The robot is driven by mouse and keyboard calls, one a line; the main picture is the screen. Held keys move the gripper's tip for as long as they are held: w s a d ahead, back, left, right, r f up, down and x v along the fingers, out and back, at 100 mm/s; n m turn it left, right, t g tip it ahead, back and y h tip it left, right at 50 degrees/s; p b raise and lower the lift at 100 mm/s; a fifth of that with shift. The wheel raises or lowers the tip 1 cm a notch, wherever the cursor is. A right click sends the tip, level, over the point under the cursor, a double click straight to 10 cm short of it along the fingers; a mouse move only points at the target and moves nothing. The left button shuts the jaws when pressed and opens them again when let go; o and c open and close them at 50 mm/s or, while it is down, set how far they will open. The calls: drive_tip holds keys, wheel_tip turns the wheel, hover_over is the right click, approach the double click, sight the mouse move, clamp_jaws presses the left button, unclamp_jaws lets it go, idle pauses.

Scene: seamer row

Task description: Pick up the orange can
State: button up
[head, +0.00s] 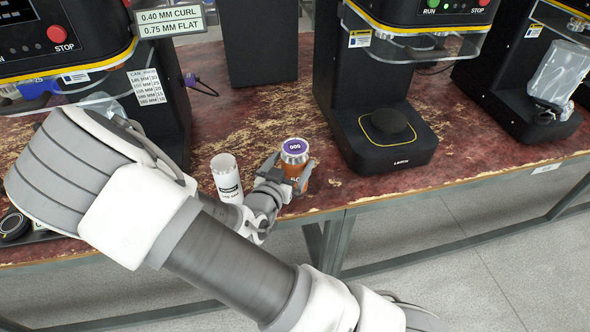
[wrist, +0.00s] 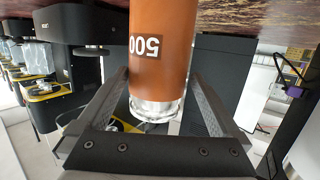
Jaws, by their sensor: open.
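The orange can (head: 294,163) stands upright near the front edge of the worn red table, with a purple and white label on its silver top. It also fills the upper middle of the wrist view (wrist: 162,45), upside down there, with a dark "500" label. My gripper (head: 283,176) is at the can from the left in the head view. In the wrist view my gripper (wrist: 158,98) is open, with one finger on each side of the can. A gap shows beside each finger; contact cannot be judged.
A white cylinder (head: 226,178) with a dark label stands just left of my gripper. Black seamer machines (head: 385,130) stand to the right and left, and a black box (head: 259,42) stands behind. The table's front edge (head: 400,193) is close to the can.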

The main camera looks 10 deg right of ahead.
drive_tip(key=b+x, duration=0.1)
drive_tip(key=x, duration=0.4)
drive_tip(key=shift+d+r, duration=0.15)
drive_tip(key=shift+d, duration=0.05)
clamp_jaws()
